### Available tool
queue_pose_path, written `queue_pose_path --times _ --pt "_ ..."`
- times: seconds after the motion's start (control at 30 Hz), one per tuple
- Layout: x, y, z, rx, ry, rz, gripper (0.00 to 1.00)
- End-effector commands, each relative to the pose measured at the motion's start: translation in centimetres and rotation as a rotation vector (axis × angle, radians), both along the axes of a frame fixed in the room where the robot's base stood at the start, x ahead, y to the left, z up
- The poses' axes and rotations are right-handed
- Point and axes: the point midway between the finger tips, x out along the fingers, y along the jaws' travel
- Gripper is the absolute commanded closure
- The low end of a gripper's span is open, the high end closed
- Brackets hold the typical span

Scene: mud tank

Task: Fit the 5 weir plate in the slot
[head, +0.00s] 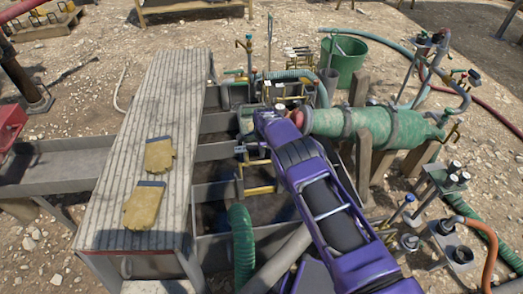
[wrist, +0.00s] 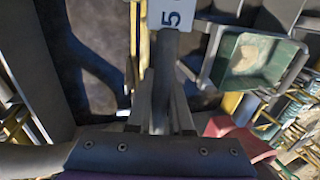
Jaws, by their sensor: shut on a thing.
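In the wrist view, my gripper (wrist: 162,95) is shut on a narrow grey piece (wrist: 166,62), seen nearly end-on between the two fingers. A white tag marked 5 (wrist: 178,14) shows at its far end, and I take the piece as the 5 weir plate. A yellow upright (wrist: 140,48) stands close to the left of it, and I cannot tell whether they touch. In the head view, my purple arm reaches over the tank and hides the fingers and the plate. I cannot make out whether the plate's lower edge is in a slot.
The grey tank (head: 215,192) has several cross walls and dark mud. A ribbed walkway (head: 160,100) with two yellow gloves (head: 159,153) lies to the left. A green pipe (head: 365,125) on wooden posts stands right. An open green box (wrist: 235,72) is right of my gripper.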

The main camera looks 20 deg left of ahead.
Motion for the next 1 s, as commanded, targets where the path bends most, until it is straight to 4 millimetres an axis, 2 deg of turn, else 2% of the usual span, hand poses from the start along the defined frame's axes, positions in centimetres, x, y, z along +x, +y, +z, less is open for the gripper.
queue_pose_path --times 0.1,0.13,0.3,0.67,0.77,1.0 --pt "0.0 0.0 0.1 0.001 -0.002 0.0 1.0" --pt "0.0 0.0 0.1 0.001 -0.002 0.0 0.78" --pt "0.0 0.0 0.1 0.001 -0.002 0.0 0.47" --pt "0.0 0.0 0.2 0.0 0.0 0.0 0.46" --pt "-0.1 -0.1 1.0 0.001 -0.001 -0.001 0.46" --pt "-0.8 -0.5 4.4 0.001 -0.001 0.0 0.46"
